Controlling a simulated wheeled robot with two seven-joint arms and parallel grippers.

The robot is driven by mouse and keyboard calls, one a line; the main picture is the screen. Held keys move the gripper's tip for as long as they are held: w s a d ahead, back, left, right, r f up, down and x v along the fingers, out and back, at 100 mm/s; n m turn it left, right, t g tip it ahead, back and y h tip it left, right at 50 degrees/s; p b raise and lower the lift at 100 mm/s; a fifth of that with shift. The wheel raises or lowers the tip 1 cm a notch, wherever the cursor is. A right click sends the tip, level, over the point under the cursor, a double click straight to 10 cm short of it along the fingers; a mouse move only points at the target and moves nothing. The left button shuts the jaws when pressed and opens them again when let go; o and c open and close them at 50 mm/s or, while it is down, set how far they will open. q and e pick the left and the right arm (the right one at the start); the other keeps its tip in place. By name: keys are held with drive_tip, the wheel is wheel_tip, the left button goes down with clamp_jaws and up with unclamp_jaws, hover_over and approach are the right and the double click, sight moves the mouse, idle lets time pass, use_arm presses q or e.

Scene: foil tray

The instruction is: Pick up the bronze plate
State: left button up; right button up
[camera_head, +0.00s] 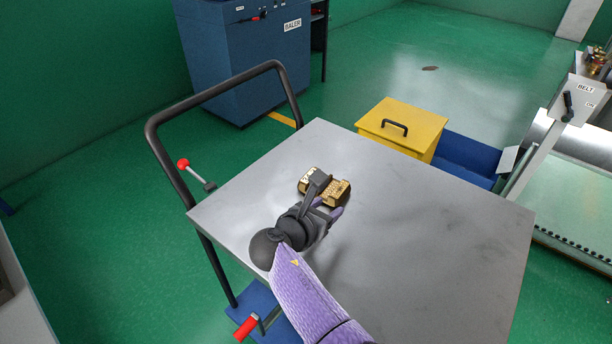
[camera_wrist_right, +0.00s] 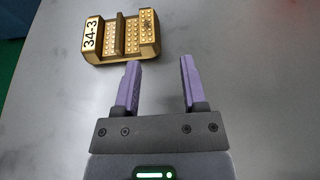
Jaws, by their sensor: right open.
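The bronze plate (camera_head: 338,194) is a small gold-coloured block with studded faces and a groove, lying on the grey cart top (camera_head: 440,230). In the right wrist view the bronze plate (camera_wrist_right: 121,37) shows a white label reading "34-3" on its left end. My right gripper (camera_head: 328,207) is over the cart top at the near side of the plate and partly covers it in the head view. In the right wrist view its two purple fingers (camera_wrist_right: 158,85) are apart with nothing between them. The plate lies beyond the fingertips, slightly left. My left gripper is not in view.
A black push handle (camera_head: 222,87) and a red-knobbed lever (camera_head: 184,164) stand at the cart's left side. A yellow box with a black handle (camera_head: 402,122) is behind the cart's far edge. A blue baler (camera_head: 245,60) stands at the back. The cart top around the plate is clear.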

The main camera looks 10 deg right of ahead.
sight(340, 190)
drive_tip(key=shift+w+a, duration=0.25)
drive_tip(key=shift+a, duration=0.7)
drive_tip(key=shift+w+d+f+y+b, duration=0.2)
drive_tip(key=shift+w+f+y+b, duration=0.1)
drive_tip(key=shift+w+b, duration=0.2)
drive_tip(key=b+x, duration=0.2)
drive_tip(key=x, duration=0.2)
drive_tip(key=b+x, duration=0.3)
drive_tip(key=x, duration=0.1)
drive_tip(key=shift+s+d+r, duration=0.2)
drive_tip(key=shift+s+d, duration=0.05)
drive_tip(key=shift+d, duration=0.05)
drive_tip(key=shift+w+d, duration=0.2)
drive_tip(key=shift+w, duration=0.1)
drive_tip(key=shift+r, duration=0.2)
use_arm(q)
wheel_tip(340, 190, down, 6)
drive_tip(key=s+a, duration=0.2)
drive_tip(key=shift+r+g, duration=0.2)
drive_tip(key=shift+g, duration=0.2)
use_arm(e)
clamp_jaws()
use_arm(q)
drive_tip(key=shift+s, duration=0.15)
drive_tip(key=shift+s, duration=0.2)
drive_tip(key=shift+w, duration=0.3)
